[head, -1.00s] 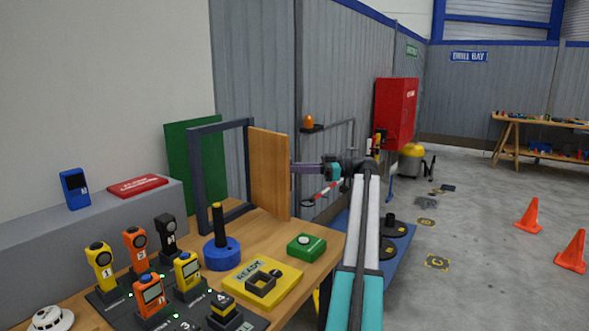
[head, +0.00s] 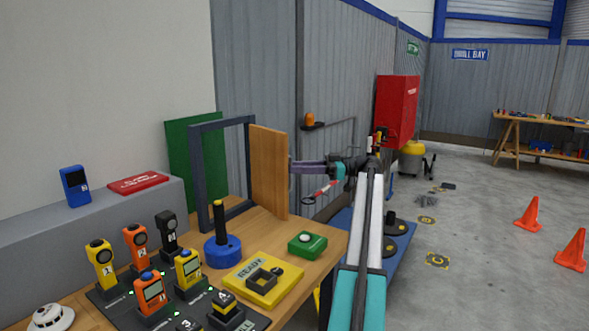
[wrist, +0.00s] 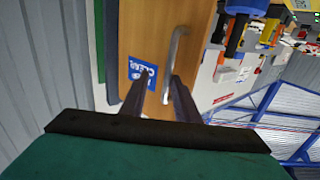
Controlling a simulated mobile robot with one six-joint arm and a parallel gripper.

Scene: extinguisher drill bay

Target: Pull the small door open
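The small door (head: 268,172) is a wooden panel on a dark upright frame (head: 193,170) on the workbench. It stands ajar, swung out to the right of the frame opening. In the wrist view the door (wrist: 153,30) carries a silver bar handle (wrist: 178,50) and a blue label (wrist: 143,72). My gripper (wrist: 157,80) has its two dark fingers apart, one on either side of the handle's lower end. The handle lies close to the right finger; whether they touch is unclear. In the head view my gripper (head: 294,168) is at the door's right face, and the handle is hidden.
On the bench (head: 325,245) are a green button box (head: 307,244), a yellow READY plate (head: 262,280), a blue-based post (head: 221,250) and several handheld meters. A red cabinet (head: 396,110) is behind my arm.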

